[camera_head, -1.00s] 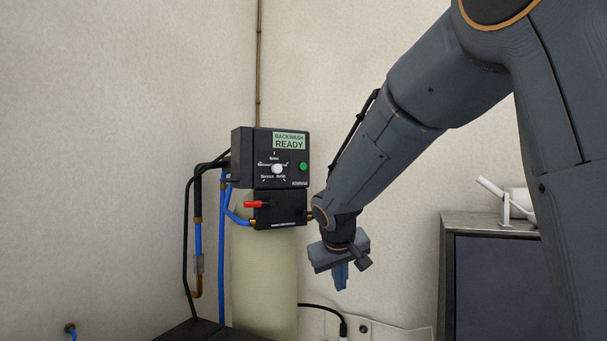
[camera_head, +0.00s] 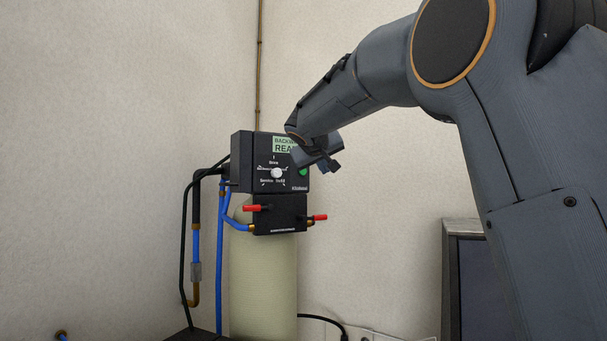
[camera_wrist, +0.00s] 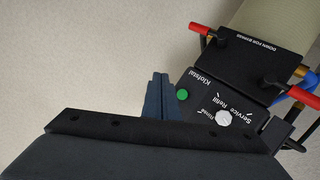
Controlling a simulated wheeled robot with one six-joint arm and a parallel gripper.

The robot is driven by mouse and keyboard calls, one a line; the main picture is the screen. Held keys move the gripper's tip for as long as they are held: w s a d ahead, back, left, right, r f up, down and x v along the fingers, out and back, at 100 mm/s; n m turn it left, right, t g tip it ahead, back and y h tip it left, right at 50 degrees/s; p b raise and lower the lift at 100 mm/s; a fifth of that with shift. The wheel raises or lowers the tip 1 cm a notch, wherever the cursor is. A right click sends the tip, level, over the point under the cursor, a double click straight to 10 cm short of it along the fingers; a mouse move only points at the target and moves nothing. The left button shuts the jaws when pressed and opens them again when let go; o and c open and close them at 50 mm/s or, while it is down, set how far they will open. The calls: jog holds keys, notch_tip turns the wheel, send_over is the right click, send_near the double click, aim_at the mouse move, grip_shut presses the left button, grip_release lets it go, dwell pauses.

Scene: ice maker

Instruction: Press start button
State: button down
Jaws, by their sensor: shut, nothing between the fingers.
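The green start button (camera_head: 303,171) is on the right side of the black control box (camera_head: 241,160), partly hidden behind my gripper in the head view. My gripper (camera_head: 304,164) is shut and empty, in front of the box's upper right part. I cannot tell whether the fingertips touch the box. A white dial (camera_head: 277,173) sits left of the button. The green display (camera_head: 283,144) is partly covered by my arm.
Below the box is a black valve block (camera_head: 280,214) with red levers (camera_head: 257,208) on both sides. A pale tank (camera_head: 263,280) stands under it. Blue and black pipes (camera_head: 197,240) run at the left. A grey cabinet (camera_head: 462,280) stands at the right.

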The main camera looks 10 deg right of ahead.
jog(key=shift+w+a+p, duration=0.55)
jog(key=shift+w+p, duration=0.3)
jog(key=shift+w, duration=0.5)
jog(key=shift+w+a+p, duration=0.5)
jog(key=shift+w+p, duration=0.35)
jog(key=shift+w, duration=0.55)
jog(key=shift+w+a+p, duration=0.55)
jog(key=shift+w+p, duration=0.3)
jog(key=shift+w, duration=0.5)
jog(key=shift+w+a, duration=0.15)
jog(key=shift+w, duration=0.2)
jog(key=shift+w+a, duration=0.15)
jog(key=shift+w, duration=0.3)
jog(key=shift+s+d+b, duration=0.3)
jog(key=shift+s+b, duration=0.5)
jog(key=shift+b, duration=0.2)
jog(key=shift+s, duration=0.1)
